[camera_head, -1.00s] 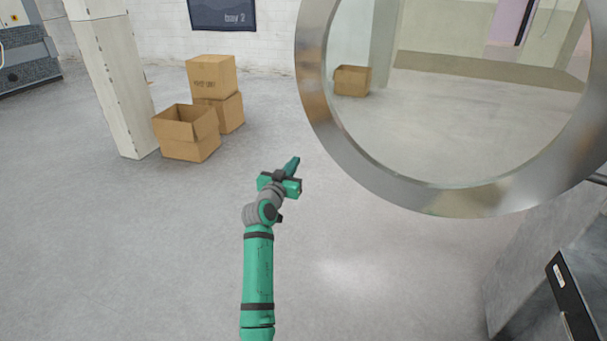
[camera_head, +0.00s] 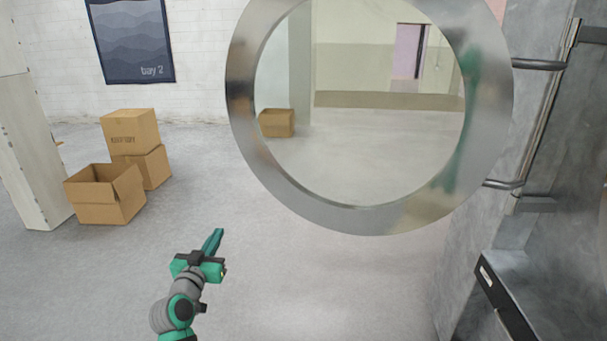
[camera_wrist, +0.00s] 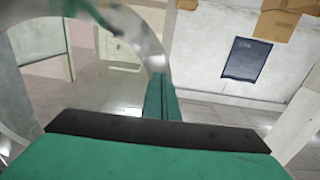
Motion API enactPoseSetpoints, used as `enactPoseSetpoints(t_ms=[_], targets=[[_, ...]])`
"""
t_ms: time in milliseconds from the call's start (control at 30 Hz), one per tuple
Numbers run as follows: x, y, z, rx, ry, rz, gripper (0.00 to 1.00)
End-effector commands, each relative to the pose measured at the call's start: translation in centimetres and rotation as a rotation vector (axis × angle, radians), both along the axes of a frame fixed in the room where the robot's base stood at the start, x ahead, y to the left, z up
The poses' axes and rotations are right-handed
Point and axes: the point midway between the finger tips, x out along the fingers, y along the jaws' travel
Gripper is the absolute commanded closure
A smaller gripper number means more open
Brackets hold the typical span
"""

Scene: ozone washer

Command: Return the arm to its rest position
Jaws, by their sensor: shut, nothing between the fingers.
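My gripper (camera_head: 214,243) is at the lower left of centre in the head view, above the bare floor. Its green fingers are together with nothing between them, and they point up and slightly right. In the wrist view the shut fingers (camera_wrist: 161,98) stand up from the dark gripper body at the middle. The arm below is green with a grey wrist joint, and its lower part is cut off by the frame's bottom edge. My gripper appears apart from everything around it.
A round metal-rimmed door (camera_head: 243,125) with a glass centre hangs open at upper middle. The grey washer body (camera_head: 550,250) stands at right. Cardboard boxes (camera_head: 105,205) sit at left beside a white pillar (camera_head: 30,165). A "bay 2" poster (camera_head: 130,40) hangs behind. Floor between is clear.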

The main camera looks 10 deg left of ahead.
Motion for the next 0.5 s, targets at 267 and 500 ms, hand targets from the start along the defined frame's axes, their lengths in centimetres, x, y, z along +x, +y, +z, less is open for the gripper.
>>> enactPoseSetpoints(t_ms=[267, 500], targets=[[-0.9, -5.2, -6.6, -0.062, 0.02, 0.014, 1.0], [-4.5, -12.3, -14.8, -0.132, 0.05, 0.048, 1.0]])
